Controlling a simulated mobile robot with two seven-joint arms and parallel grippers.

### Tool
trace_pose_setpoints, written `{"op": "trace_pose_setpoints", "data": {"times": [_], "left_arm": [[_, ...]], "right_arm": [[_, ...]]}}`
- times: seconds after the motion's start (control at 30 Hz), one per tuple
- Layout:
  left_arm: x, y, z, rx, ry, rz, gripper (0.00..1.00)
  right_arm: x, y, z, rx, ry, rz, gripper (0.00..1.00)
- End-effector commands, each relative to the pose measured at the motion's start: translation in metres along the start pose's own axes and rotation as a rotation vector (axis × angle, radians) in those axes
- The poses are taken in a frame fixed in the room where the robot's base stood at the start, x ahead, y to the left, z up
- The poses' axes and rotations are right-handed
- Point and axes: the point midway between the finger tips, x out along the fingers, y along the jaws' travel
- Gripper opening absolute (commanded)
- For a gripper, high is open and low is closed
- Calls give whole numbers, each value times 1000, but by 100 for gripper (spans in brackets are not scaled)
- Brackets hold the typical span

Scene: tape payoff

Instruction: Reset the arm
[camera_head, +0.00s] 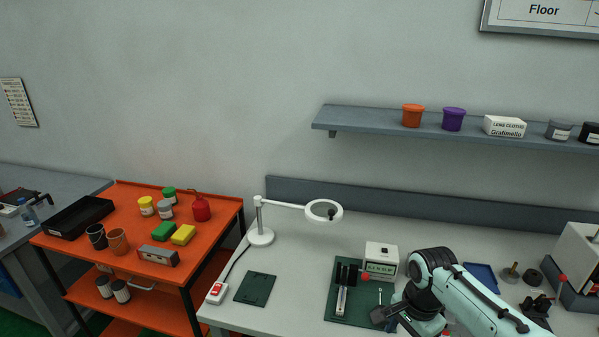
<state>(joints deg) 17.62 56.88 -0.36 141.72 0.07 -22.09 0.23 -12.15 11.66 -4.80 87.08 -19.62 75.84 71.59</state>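My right arm (478,300) comes in from the lower right and bends over the right part of the white workbench. Its dark gripper (386,318) points left, low in the picture, beside the right edge of a dark green mat (360,316). The fingers are small and partly seen, so I cannot tell whether they are open or shut, and no held thing shows clearly. On the mat stands a black and silver device (343,290). A white box with a green display (381,260) stands behind the gripper. My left arm and gripper are not in view.
A ring-lamp magnifier (323,211) stands at the bench's back left. A red and white switch box (216,292) and a dark plate (255,289) lie in front. Right of my arm are a blue tray (482,278) and small parts. An orange cart (214,227) stands left.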

Motion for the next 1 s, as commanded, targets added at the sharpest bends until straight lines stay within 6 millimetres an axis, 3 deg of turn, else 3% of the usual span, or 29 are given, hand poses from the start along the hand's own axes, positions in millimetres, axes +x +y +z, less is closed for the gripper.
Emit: {"op": "trace_pose_setpoints", "data": {"times": [0.03, 0.2, 0.33, 0.47, 0.6, 0.7, 0.8, 1.0], "left_arm": [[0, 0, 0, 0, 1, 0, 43], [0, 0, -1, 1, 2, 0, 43], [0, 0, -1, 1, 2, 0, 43], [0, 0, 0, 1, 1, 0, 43], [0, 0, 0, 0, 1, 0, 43], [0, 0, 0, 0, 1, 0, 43], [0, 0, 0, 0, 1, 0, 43], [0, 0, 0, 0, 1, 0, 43]], "right_arm": [[38, -4, 5, -55, -30, 24, 79], [136, -10, 24, -233, -105, 2, 79], [218, 3, 47, -359, -173, -31, 79], [302, 36, 83, -474, -242, -77, 79], [374, 93, 132, -576, -290, -134, 79], [402, 133, 163, -632, -298, -161, 79], [415, 163, 186, -674, -294, -174, 79], [421, 188, 203, -718, -277, -183, 79]]}}
